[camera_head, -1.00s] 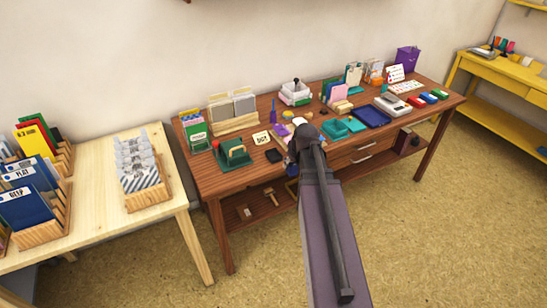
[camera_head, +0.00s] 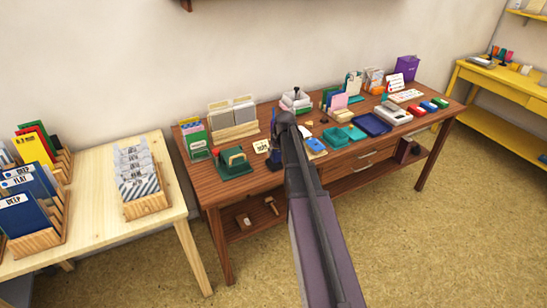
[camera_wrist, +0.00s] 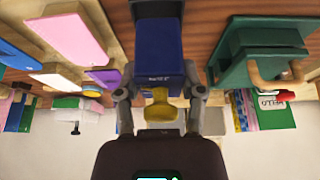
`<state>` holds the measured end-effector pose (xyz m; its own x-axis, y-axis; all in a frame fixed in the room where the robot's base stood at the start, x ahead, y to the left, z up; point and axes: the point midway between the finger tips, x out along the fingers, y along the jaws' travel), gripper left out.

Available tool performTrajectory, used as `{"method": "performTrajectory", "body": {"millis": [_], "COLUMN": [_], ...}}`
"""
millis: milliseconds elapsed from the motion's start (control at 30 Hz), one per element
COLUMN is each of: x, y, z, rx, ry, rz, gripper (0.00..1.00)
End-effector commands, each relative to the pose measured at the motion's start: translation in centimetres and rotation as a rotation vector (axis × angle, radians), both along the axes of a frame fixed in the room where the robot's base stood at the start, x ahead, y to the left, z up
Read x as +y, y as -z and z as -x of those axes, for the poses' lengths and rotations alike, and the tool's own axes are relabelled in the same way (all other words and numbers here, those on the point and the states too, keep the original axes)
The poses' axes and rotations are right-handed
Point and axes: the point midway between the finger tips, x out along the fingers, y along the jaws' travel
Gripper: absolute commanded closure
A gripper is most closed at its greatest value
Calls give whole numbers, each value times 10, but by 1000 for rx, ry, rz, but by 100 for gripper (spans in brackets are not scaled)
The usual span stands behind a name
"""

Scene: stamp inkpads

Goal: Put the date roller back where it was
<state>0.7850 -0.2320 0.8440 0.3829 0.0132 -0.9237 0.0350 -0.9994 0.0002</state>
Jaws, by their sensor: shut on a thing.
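In the head view a dark blue piece (camera_head: 276,161) shows just left of my wrist, beside a small white lettered card (camera_head: 262,146) on the brown table. My fingertips and most of the roller are hidden by my arm in the head view.
A green holder (camera_head: 236,168) stands left of the card; it also shows in the wrist view (camera_wrist: 240,62). Right of my arm are a blue-and-tan pad (camera_head: 315,145), teal trays (camera_head: 336,138) and a dark blue tray (camera_head: 372,124). Brown card racks (camera_head: 232,131) stand behind.

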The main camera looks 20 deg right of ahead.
Motion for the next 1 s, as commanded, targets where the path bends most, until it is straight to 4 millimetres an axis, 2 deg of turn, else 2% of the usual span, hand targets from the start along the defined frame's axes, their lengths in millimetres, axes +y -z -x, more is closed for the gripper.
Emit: {"method": "performTrajectory", "body": {"millis": [33, 133, 567, 1000], "x": [-1, -1, -1, -2], "y": [1, 1, 3, 33], "z": [-8, -13, -13, -13], "rx": [0, 0, -1, -1], "ry": [0, 0, 1, 1], "rz": [0, 0, 1, 1], "gripper": [97, 97, 97, 97]}}
